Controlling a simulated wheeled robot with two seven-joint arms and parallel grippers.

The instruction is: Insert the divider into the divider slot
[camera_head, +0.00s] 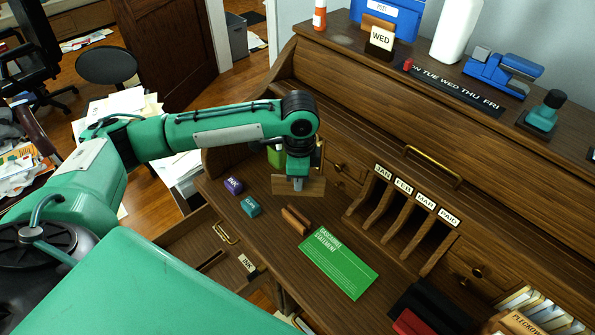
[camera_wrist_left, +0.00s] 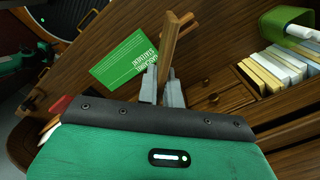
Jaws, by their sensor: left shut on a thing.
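My left gripper (camera_head: 298,184) is shut on a flat wooden board, which looks like the divider (camera_head: 313,188), above the left part of the desk top. In the left wrist view, the left gripper (camera_wrist_left: 162,88) has its fingers on either side of the wooden divider (camera_wrist_left: 170,40), which extends past the fingertips. A row of upright wooden partitions (camera_head: 381,207) stands in the desk under the labels JAN, FEB, MAR and PAID, to the right of the divider. I cannot tell which gap is the divider slot. The right gripper is not in view.
A brown block (camera_head: 296,219), purple box (camera_head: 233,186), teal box (camera_head: 250,207) and green paper (camera_head: 339,263) lie on the desk top. An open drawer (camera_head: 185,244) juts out at the lower left. In the wrist view, a green cup (camera_wrist_left: 287,20) stands near several envelopes (camera_wrist_left: 285,68).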

